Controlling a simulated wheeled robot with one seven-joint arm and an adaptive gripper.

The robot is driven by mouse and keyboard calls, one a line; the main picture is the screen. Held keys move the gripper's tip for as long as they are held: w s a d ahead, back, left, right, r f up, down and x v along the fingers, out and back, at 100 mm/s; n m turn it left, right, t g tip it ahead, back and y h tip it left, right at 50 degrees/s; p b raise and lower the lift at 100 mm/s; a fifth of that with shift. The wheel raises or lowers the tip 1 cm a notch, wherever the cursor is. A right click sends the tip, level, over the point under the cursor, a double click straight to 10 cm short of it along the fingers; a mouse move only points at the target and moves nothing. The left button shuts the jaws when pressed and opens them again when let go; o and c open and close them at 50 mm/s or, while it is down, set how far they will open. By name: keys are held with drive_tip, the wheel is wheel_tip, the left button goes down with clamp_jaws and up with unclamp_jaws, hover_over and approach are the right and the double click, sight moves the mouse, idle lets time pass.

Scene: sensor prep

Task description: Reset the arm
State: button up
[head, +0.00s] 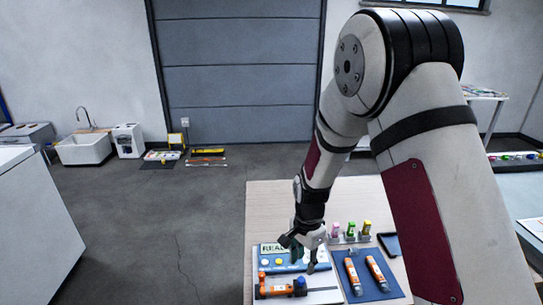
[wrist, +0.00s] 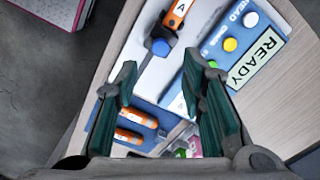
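My arm (head: 430,150) reaches over the light wooden table (head: 265,205) with its elbow bent high. My gripper (head: 300,257) points down above the blue panel (head: 270,252) with the partly hidden READY label. In the wrist view my gripper (wrist: 162,66) is open, its two teal-padded fingers wide apart with nothing held between them. The panel (wrist: 225,45) lies to the upper right there. An orange device with a blue end (head: 280,287) lies on a white plate beside the panel. The arm hides part of the table.
A blue mat (head: 348,283) holds two orange-and-white tubes (head: 353,275). A small rack (head: 350,239) holds pink and green-capped bottles behind it. A dark flat device (head: 389,244) lies at the table's right. A white cabinet (head: 30,225) stands left, with open floor (head: 170,230) between.

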drive_tip(key=s+d+r+n+t, duration=0.1)
drive_tip(key=s+d+r+n, duration=0.2)
drive_tip(key=r, duration=0.7)
drive_tip(key=s+r+n+t, duration=0.15)
drive_tip(key=s+r, duration=0.35)
drive_tip(key=r, duration=0.6)
drive_tip(key=s+d+r+n+t, duration=0.1)
drive_tip(key=s+d+r+n, duration=0.1)
drive_tip(key=s, duration=0.7)
drive_tip(key=s+d+r+n+t, duration=0.1)
drive_tip(key=s+r+n, duration=0.4)
drive_tip(key=s, duration=0.3)
drive_tip(key=shift+s+d+r, duration=0.35)
drive_tip(key=shift+r, duration=0.45)
